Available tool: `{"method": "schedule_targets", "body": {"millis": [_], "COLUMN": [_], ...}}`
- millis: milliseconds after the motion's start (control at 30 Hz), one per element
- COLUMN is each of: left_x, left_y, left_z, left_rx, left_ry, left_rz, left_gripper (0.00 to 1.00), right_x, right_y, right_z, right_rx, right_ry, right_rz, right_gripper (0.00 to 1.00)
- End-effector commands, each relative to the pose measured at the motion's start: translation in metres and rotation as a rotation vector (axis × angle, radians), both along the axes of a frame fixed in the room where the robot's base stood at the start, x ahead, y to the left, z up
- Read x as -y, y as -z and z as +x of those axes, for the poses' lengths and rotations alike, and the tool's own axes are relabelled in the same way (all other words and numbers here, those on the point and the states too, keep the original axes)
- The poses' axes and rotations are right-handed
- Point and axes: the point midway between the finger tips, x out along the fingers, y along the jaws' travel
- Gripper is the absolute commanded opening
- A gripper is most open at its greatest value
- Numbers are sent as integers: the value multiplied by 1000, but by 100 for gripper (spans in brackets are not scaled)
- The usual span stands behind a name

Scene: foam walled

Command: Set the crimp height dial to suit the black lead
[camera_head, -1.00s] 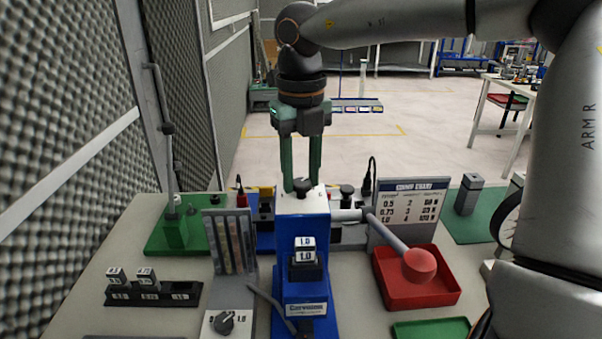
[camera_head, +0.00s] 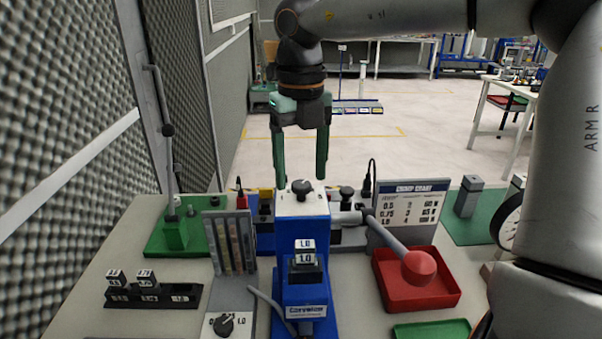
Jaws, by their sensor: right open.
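The blue crimp press (camera_head: 302,230) stands upright at the middle of the bench. A small dark knob (camera_head: 301,188) sits on its white top. My right gripper (camera_head: 301,181) points down with its green fingers wide apart, one on each side of the knob in the picture and empty. Another black dial (camera_head: 223,324) is on a grey plate at the lower left, marked 1.0 at its right; its pointer is too small to read surely. The crimp chart (camera_head: 410,208) lists several rows. My left gripper is out of view.
A red tray (camera_head: 440,288) and the press's red-ended lever (camera_head: 418,266) are at the right. A grey holder with coloured strips (camera_head: 231,245) is left of the press. A black rack with labelled blocks (camera_head: 155,296) is at the left. A foam wall bounds the left.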

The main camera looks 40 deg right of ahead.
Motion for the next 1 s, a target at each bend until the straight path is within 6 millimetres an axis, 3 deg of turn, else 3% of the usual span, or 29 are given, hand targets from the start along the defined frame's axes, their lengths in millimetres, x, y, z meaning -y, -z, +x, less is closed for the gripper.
{"method": "schedule_targets", "body": {"millis": [300,500,667,1000], "left_x": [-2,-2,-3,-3], "left_y": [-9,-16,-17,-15], "left_z": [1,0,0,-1], "left_rx": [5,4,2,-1], "left_ry": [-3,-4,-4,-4], "left_rz": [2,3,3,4], "left_gripper": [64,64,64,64], "right_x": [0,0,0,0], "right_y": [-71,-102,-111,-112], "right_z": [1,0,0,0], "right_rx": [5,3,2,1], "right_ry": [-1,-1,-1,-1], "right_rz": [0,1,0,0], "right_gripper": [72,72,72,72]}}
